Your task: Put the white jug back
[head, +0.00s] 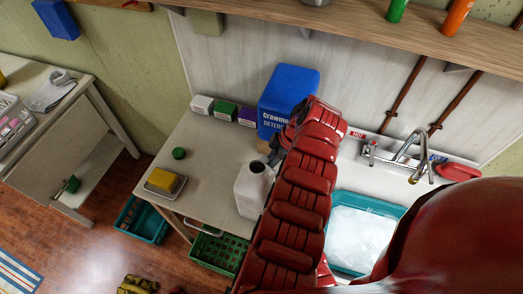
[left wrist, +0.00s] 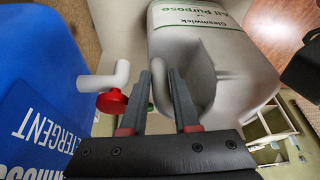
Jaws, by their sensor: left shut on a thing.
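The white jug (head: 250,190) is upright at the counter's front edge, with a dark open mouth and no cap on it. In the left wrist view the jug (left wrist: 235,75) fills the upper right, with a "Gleamwick All Purpose" label. My left gripper (left wrist: 162,75) is shut on the jug at its handle side; the grip itself is partly hidden by the fingers. In the head view my red left arm covers the gripper and the jug's right side. A green cap (head: 179,153) lies on the counter. My right gripper is out of view.
A blue detergent container (head: 287,90) stands close behind the jug; its white spigot with red tap (left wrist: 111,101) is near my fingers. Small boxes (head: 224,111) line the wall. A yellow sponge (head: 162,180) sits on a dish at left. A sink with a teal basin (head: 340,200) is right.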

